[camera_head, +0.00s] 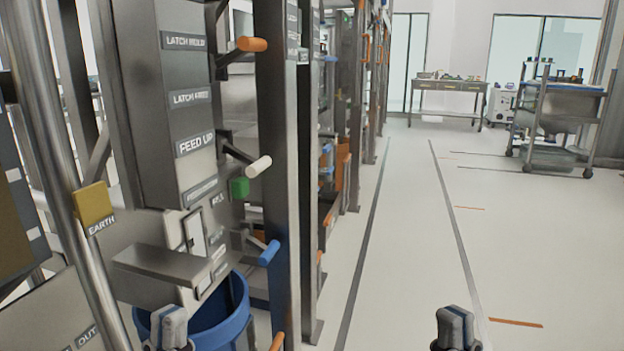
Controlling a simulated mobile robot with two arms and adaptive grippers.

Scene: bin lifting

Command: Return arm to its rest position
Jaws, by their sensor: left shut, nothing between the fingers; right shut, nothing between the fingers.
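My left gripper (170,328) shows at the bottom left, in front of the blue bin (232,318). Its fingers are shut and hold nothing. I cannot tell whether it touches the bin. My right gripper (456,326) shows at the bottom right of centre, over the open floor. It is shut, empty and apart from everything. Only the tips of both grippers are in view; the arms behind them are out of frame. The bin is round and open-topped and stands under the grey machine (180,110); its lower part is cut off.
Levers with orange, white and blue (270,253) handles stick out from the machine. A metal post (275,150) stands beside it. The pale floor (400,250) on the right is clear. A cart (560,115) and a table (447,88) stand far back.

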